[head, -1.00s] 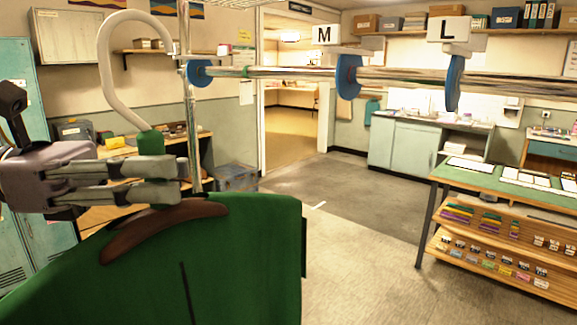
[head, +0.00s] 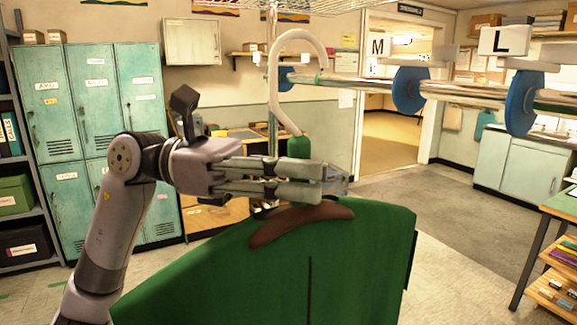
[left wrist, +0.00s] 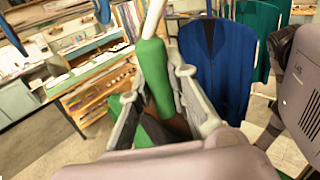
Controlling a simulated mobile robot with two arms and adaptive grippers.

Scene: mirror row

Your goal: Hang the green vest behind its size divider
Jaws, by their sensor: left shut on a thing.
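The green vest (head: 350,255) hangs from a brown hanger (head: 300,220) with a green neck (head: 299,146) and a pale hook (head: 275,85). The left wrist view shows the neck (left wrist: 154,75) between the fingers (left wrist: 155,95). The hook overlaps the left end of the metal rail (head: 350,84) in the picture; I cannot tell whether it touches. Blue divider discs on the rail stand by the M sign (head: 378,45) and the L sign (head: 503,40). My right gripper is out of view.
A blue vest (left wrist: 215,65) and a teal vest (left wrist: 262,30) hang beyond my gripper in the left wrist view. Teal lockers (head: 100,120) stand at left. A green-topped table (head: 560,203) is at right. Open floor (head: 440,270) lies between.

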